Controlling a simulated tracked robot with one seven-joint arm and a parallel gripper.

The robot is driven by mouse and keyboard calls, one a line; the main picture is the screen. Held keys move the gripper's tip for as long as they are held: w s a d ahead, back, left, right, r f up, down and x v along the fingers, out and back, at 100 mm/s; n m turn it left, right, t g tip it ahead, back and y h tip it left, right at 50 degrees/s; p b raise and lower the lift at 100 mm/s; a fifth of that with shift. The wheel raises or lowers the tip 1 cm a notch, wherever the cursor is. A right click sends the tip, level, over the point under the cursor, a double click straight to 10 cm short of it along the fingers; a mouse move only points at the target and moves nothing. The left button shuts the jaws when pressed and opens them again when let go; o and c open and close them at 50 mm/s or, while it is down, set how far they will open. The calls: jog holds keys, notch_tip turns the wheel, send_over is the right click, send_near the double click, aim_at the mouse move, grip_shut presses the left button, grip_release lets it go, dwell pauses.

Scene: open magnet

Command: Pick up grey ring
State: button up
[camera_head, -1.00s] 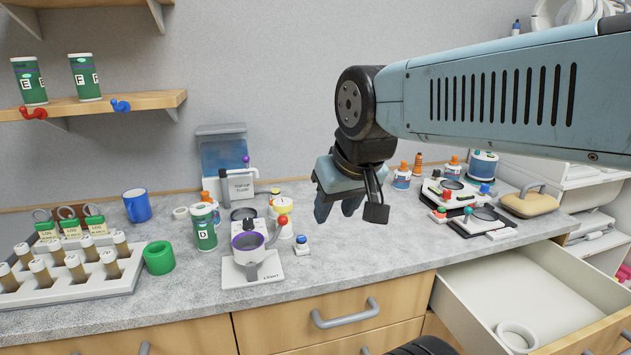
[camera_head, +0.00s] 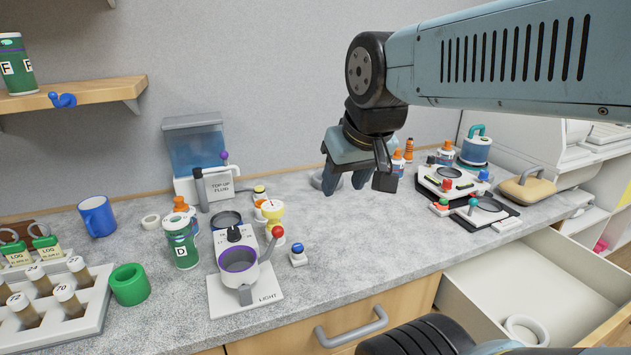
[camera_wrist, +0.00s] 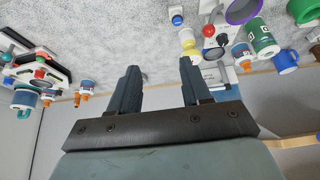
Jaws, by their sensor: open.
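A grey ring-like object (camera_head: 320,181) lies on the worktop at the back, near the wall. It is mostly hidden behind my gripper in the head view, so its full shape is unclear. My gripper (camera_head: 347,184) hangs above the worktop in front of it, with fingers pointing down. In the wrist view my gripper (camera_wrist: 160,66) is open, with nothing held between its fingers. I cannot make out the grey ring in the wrist view.
A white ring (camera_head: 526,329) lies in the open drawer (camera_head: 480,300). A light stand (camera_head: 245,285) and a blue-topped button (camera_head: 298,255) stand left. Two instruments (camera_head: 450,183) stand right. The middle worktop is clear.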

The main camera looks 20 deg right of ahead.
jog(key=w+d+r+g, duration=0.15)
jog(key=w+r, duration=0.25)
jog(key=w, duration=0.7)
jog(key=g, duration=0.4)
send_over(316, 179)
jog(key=shift+n, duration=0.4)
jog(key=f, duration=2.3)
jog(key=shift+w+a+f, duration=0.15)
jog(key=shift+w+f, duration=0.05)
jog(key=shift+w, duration=0.05)
jog(key=shift+s+d+f, duration=0.1)
jog(key=shift+f, duration=1.25)
jog(key=shift+s+d+f, duration=0.1)
jog(key=shift+f, duration=1.2)
jog(key=shift+c, duration=0.3)
grip_shut()
